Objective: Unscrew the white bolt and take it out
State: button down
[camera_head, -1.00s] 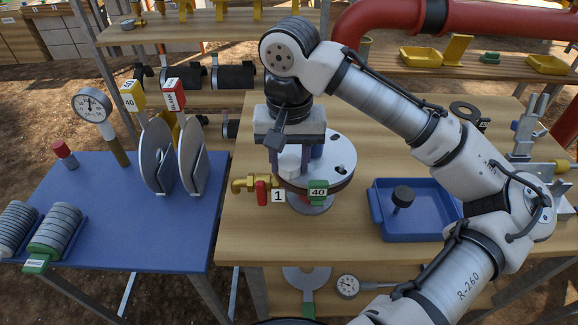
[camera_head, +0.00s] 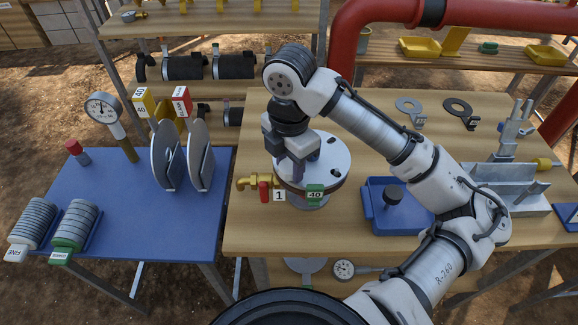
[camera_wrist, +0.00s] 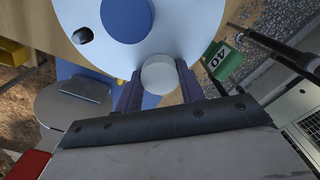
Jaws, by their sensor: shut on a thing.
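The white bolt (camera_wrist: 159,74) shows in the wrist view as a pale round head at the edge of the round metal flange (camera_wrist: 185,35). The two dark purple fingers of my gripper (camera_wrist: 159,82) stand on either side of it, shut on it. In the head view my gripper (camera_head: 297,172) points down at the near left part of the flange (camera_head: 335,160), and the bolt is hidden there. I cannot tell how far the bolt sits in its hole.
A blue round part (camera_wrist: 126,16) and an open hole (camera_wrist: 83,36) are on the flange. A yellow valve with a red handle (camera_head: 263,190) and a green 40 tag (camera_head: 315,195) sit close by. A blue tray (camera_head: 405,222) with a dark bolt (camera_head: 392,193) stands right.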

jog(key=n, duration=0.4)
jog(key=shift+n, duration=0.4)
jog(key=n, duration=0.3)
jog(key=shift+n, duration=0.4)
jog(key=c, duration=0.8)
grip_release()
jog(key=shift+o, duration=0.5)
